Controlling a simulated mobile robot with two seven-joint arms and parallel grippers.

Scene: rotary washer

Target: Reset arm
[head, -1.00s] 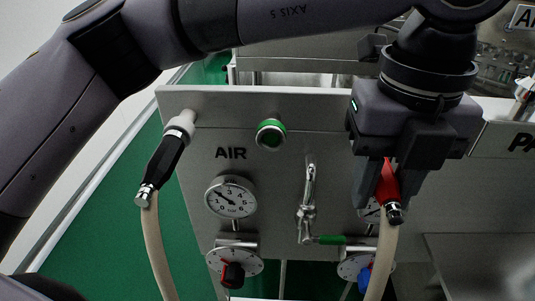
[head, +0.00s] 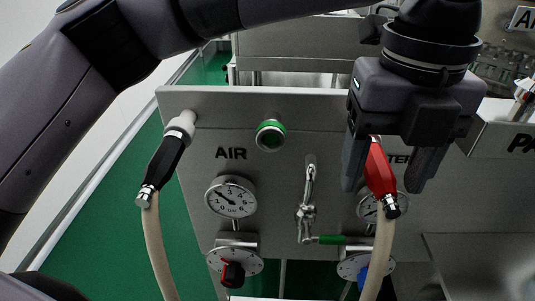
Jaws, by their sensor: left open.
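My left gripper (head: 388,168) reaches in from the upper left and points down in front of the panel. Its two fingers are spread apart. A red-handled hose nozzle (head: 379,170) with a pale hose (head: 381,255) hangs at the panel, seen between the fingers. Its upper end is hidden behind the gripper body. A black-handled nozzle (head: 163,163) with a pale hose hangs on a holder at the panel's left side. My right gripper is not in view.
A steel basin (head: 480,260) lies at lower right.

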